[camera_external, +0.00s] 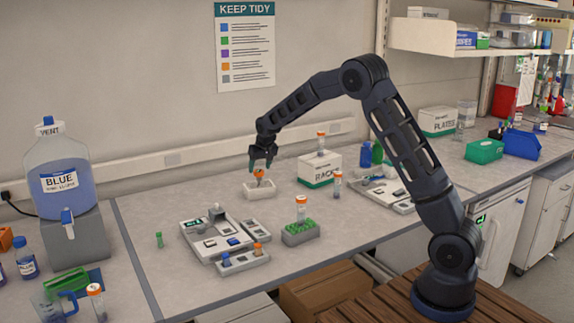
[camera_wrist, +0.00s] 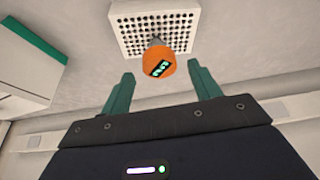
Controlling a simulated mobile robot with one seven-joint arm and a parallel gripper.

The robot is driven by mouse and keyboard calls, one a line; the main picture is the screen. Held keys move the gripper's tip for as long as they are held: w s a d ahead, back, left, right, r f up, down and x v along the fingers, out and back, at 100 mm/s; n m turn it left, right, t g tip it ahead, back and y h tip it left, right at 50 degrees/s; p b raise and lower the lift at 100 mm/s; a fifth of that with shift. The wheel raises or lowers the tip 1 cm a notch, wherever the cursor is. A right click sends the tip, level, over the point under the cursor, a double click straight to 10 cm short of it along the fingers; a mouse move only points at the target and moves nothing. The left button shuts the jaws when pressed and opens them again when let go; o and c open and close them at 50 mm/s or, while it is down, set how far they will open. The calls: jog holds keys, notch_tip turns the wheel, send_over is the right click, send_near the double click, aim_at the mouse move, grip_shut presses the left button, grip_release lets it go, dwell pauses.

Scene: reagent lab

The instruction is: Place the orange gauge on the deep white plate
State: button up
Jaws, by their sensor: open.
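The orange gauge (camera_wrist: 157,63) has a small dark display on its head and a grey stem below. It stands roughly upright on the deep white plate (camera_wrist: 120,28), a white block with a grid of dark holes. In the external view the gauge (camera_external: 260,174) is over the plate (camera_external: 259,192) on the bench. How its foot meets the holes is hidden. My gripper (camera_external: 262,162) is just above the gauge. In the wrist view its green fingers (camera_wrist: 160,74) are spread, with gaps on both sides of the orange head, and hold nothing.
A RACKS box (camera_external: 319,169) with an orange-capped vial on top stands to the right. A green rack with a capped tube (camera_external: 300,232) and a grey instrument tray (camera_external: 205,240) are nearer. Bare bench lies left of the plate.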

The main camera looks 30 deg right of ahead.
jog(key=s+d+r, duration=0.3)
jog(key=s+r, duration=0.3)
jog(key=r, duration=0.1)
jog(key=s+d+r, duration=0.4)
jog(key=s+r, duration=0.2)
jog(key=r, duration=0.1)
jog(key=s+d+r, duration=0.3)
jog(key=s+r, duration=0.1)
jog(key=s, duration=0.4)
jog(key=s+d+r, duration=0.3)
jog(key=s+d, duration=0.1)
jog(key=s, duration=0.4)
jog(key=s+d+f, duration=0.1)
jog(key=s+d, duration=0.1)
jog(key=s, duration=1.3)
jog(key=s+d+f, duration=0.2)
jog(key=s+d, duration=0.1)
jog(key=s, duration=1.1)
jog(key=shift+s+f, duration=0.3)
jog(key=shift+s, duration=0.1)
